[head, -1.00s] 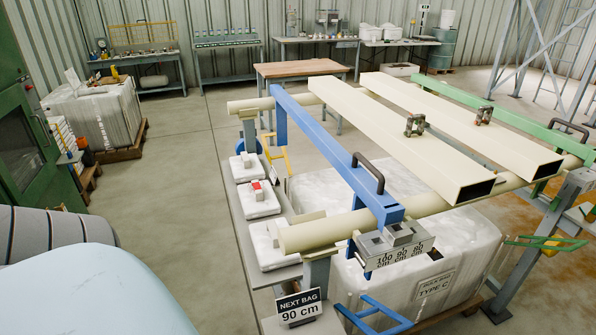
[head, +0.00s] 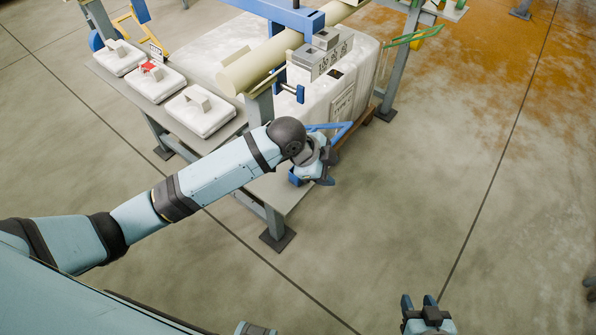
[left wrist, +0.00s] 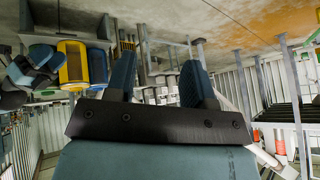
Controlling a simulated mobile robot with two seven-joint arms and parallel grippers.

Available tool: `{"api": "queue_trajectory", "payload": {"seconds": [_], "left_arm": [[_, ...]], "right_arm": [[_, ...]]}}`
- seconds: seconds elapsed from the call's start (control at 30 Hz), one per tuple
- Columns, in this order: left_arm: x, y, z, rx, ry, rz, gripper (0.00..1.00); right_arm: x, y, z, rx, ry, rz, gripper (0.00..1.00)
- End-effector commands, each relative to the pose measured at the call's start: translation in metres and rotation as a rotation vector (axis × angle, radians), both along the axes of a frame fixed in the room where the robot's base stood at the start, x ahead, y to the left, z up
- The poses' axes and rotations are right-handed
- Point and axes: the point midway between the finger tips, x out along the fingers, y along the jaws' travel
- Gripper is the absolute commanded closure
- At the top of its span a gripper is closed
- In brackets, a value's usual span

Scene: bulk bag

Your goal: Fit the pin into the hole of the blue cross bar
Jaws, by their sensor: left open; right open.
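The blue cross bar (head: 270,13) runs along the top of the head view. A grey stepped block (head: 320,55) with number labels is at its near end. A small dark blue piece (head: 289,92) juts out below that block; I cannot tell whether it is the pin. The hole is not clear. My left gripper (head: 322,178) is over the grey shelf's end, below and apart from the bar. In the left wrist view its fingers (left wrist: 161,82) stand apart with nothing between them. My right gripper (head: 420,303) is open and empty at the bottom, over bare floor.
A cream tube (head: 262,60) lies under the bar. A white bulk bag (head: 345,105) stands behind my left gripper. White packs (head: 201,110) lie on the grey shelf (head: 168,120), one with a red patch. A blue frame (head: 343,131) is beside my left gripper.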

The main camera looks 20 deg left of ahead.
Motion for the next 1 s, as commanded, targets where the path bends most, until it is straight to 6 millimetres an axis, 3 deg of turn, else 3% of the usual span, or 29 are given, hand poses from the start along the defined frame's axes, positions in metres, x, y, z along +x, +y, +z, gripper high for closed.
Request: {"api": "queue_trajectory", "payload": {"seconds": [0.03,0.2,0.4,0.57,0.67,1.0], "left_arm": [[0.013,0.006,0.008,0.072,-0.009,-0.078,0.52],[0.034,0.034,0.041,0.307,0.025,-0.329,0.52],[0.047,0.072,0.078,0.508,0.088,-0.523,0.52],[0.051,0.088,0.095,0.579,0.124,-0.592,0.52],[0.051,0.091,0.09,0.592,0.134,-0.605,0.52],[0.05,0.09,0.028,0.59,0.135,-0.605,0.52]], "right_arm": [[0.0,0.0,-0.009,0.0,0.0,0.001,0.56],[0.002,0.001,-0.022,-0.001,-0.001,0.006,0.56],[0.003,0.002,-0.032,-0.001,-0.003,0.01,0.56],[0.003,0.004,-0.035,0.001,-0.002,0.014,0.56],[0.002,0.004,-0.035,0.002,-0.002,0.016,0.56],[0.002,0.003,-0.033,0.001,-0.001,0.014,0.56]]}}
